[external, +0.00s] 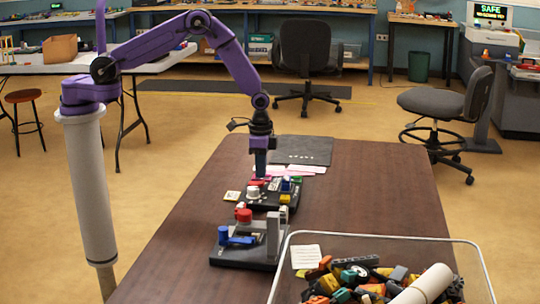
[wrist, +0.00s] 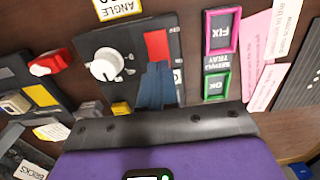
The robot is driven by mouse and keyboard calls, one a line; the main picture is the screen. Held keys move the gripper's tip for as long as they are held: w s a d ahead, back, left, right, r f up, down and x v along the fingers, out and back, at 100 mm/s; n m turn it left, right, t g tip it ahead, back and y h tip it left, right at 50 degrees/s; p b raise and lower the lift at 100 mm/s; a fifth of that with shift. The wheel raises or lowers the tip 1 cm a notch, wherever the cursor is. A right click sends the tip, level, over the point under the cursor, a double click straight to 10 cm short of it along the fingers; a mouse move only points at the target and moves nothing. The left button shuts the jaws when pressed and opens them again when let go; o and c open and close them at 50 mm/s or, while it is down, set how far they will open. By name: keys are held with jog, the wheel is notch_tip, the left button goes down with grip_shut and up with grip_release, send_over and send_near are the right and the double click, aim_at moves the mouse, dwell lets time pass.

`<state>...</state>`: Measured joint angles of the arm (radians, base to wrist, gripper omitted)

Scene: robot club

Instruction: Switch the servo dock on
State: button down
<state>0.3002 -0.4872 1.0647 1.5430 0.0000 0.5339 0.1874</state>
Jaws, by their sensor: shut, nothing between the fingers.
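A black panel with a white knob (external: 253,192) lies on the table and looks like the servo dock (wrist: 128,38). The knob also shows in the wrist view (wrist: 107,64), beside a red block (wrist: 157,45) and a yellow ANGLE card (wrist: 117,8). A small yellow part (wrist: 121,108) is at its lower edge. My gripper (external: 260,176) points down above the panel, shut and empty. In the wrist view its blue fingers (wrist: 156,88) cover part of the panel below the red block; whether they touch it I cannot tell.
A second black device with a blue handle (external: 238,239), red knob (external: 244,215) and grey post (external: 273,235) stands nearer the camera. A clear bin (external: 452,242) of mixed parts is at the front right. Pink papers (wrist: 270,60) and a FIX frame (wrist: 221,32) lie beside the panel.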

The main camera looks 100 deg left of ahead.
aim_at(261, 182)
jog(key=shift+f, duration=0.95)
dwell(1.1)
jog(key=shift+r, duration=3.5)
jog(key=s+a+r+n, duration=0.3)
jog(key=s+a+r, duration=0.1)
jog(key=s+r, duration=0.35)
jog(key=s+a+r+n, duration=0.3)
jog(key=s+a+r, duration=0.1)
jog(key=s+r, duration=0.35)
jog(key=s+d+r+n, duration=0.2)
jog(key=s+d+n, duration=0.1)
jog(key=s, duration=0.8)
jog(key=s+d+r+n, duration=0.3)
jog(key=s, duration=0.9)
jog(key=shift+s+d+n, duration=0.25)
jog(key=shift+d+n, duration=0.05)
jog(key=shift+d, duration=0.05)
